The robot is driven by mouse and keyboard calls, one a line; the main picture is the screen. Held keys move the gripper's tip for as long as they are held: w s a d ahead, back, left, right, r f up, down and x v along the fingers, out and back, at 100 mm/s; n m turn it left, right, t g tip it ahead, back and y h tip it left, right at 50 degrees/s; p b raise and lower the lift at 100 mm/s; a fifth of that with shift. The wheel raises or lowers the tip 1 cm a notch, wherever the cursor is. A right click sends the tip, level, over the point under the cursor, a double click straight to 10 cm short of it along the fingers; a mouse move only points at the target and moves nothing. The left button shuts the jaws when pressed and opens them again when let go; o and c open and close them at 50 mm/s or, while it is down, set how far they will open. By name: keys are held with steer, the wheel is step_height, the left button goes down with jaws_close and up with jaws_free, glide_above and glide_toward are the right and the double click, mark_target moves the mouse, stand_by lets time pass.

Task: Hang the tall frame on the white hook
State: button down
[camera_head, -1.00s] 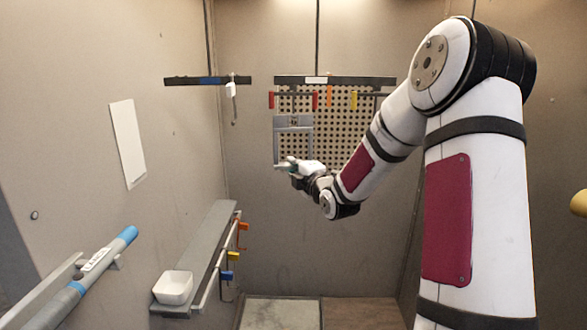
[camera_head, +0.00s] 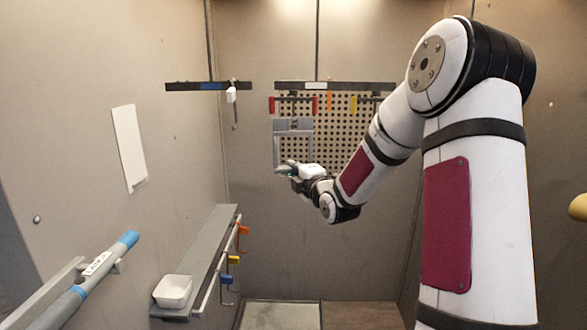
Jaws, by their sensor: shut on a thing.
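The tall grey frame (camera_head: 293,125) is upright in front of the perforated panel on the back wall, below the dark bar. My gripper (camera_head: 286,169) is shut on its lower part. A white hook or clip (camera_head: 232,95) hangs from the short dark bar (camera_head: 200,86) to the left, with a thin rod below it. The frame is to the right of this white piece and apart from it. Whether the frame's top touches anything at the dark bar is too small to tell.
A long dark bar (camera_head: 350,86) with red, orange and yellow pieces crosses the top of the perforated panel (camera_head: 340,120). A grey shelf (camera_head: 215,245) on the left wall bears a white bowl (camera_head: 173,291) and a rail with coloured hooks. A blue-ended tube (camera_head: 105,260) is at lower left.

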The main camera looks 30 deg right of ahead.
steer(key=s+a+p, duration=0.2)
steer(key=s+a, duration=0.3)
steer(key=s, duration=0.2)
steer(key=shift+s, duration=0.3)
stand_by(0.8)
steer(key=shift+a, duration=0.1)
stand_by(0.3)
